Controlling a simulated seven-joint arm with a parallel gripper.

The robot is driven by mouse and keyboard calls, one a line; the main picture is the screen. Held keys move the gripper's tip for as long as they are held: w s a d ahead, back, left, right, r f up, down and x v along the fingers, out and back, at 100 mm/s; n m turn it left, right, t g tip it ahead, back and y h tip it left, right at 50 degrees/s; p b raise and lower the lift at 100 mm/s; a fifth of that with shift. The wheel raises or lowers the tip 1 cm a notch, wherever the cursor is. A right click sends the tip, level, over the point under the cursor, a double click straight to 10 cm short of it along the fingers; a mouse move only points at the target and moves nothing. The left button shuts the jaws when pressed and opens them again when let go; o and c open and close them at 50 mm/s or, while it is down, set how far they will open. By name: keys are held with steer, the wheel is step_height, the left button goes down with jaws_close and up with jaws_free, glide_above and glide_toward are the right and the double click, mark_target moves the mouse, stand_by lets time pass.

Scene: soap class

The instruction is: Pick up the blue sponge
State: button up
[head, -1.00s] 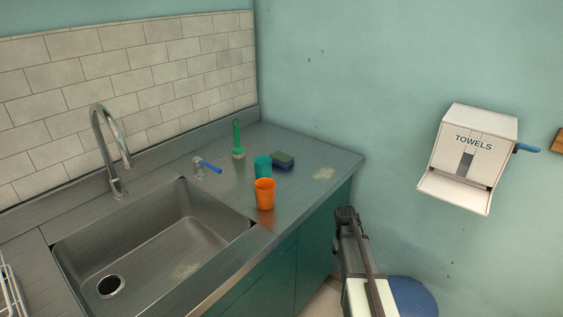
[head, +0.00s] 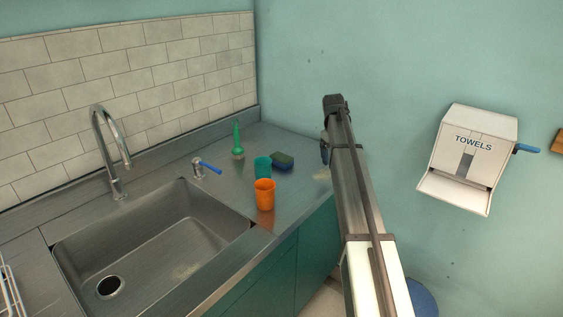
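The blue sponge (head: 283,160) lies on the metal counter, behind and right of the cups. It looks dark blue with some green, and nothing covers it. My arm reaches up from the bottom of the head view, right of the counter. My gripper (head: 325,151) shows only as a small dark part at the left side of the arm's far end. It is to the right of the sponge in the picture, apart from it. Its fingers are too small and hidden to tell whether they are open.
A teal cup (head: 262,168) stands just left of the sponge, with an orange cup (head: 265,195) in front. A green brush-like thing (head: 238,141) stands farther back. The sink (head: 150,240) and faucet (head: 105,150) are left. A towel dispenser (head: 470,155) hangs on the right wall.

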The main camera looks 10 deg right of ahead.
steer(key=w+a+r+n+y, duration=0.1)
steer(key=w+a+r+n, duration=0.3)
steer(key=a, duration=0.6)
steer(key=w+a+r+n+y, duration=0.1)
steer(key=w+a+r, duration=0.35)
steer(key=a, duration=0.45)
glide_above(281, 157)
steer(key=shift+g, duration=0.3)
steer(key=f, duration=0.8)
steer(key=shift+w+d+f, duration=0.2)
steer(key=shift+w+f, duration=0.1)
steer(key=shift+f, duration=0.05)
steer(key=shift+s+a+f, duration=0.1)
steer(key=shift+f, duration=1.2)
steer(key=shift+s+f, duration=0.1)
steer(key=shift+f, duration=1.2)
steer(key=c, duration=1.1)
steer(key=shift+r, duration=0.15)
step_height(281, 157, up, 10)
steer(key=shift+f, duration=0.1)
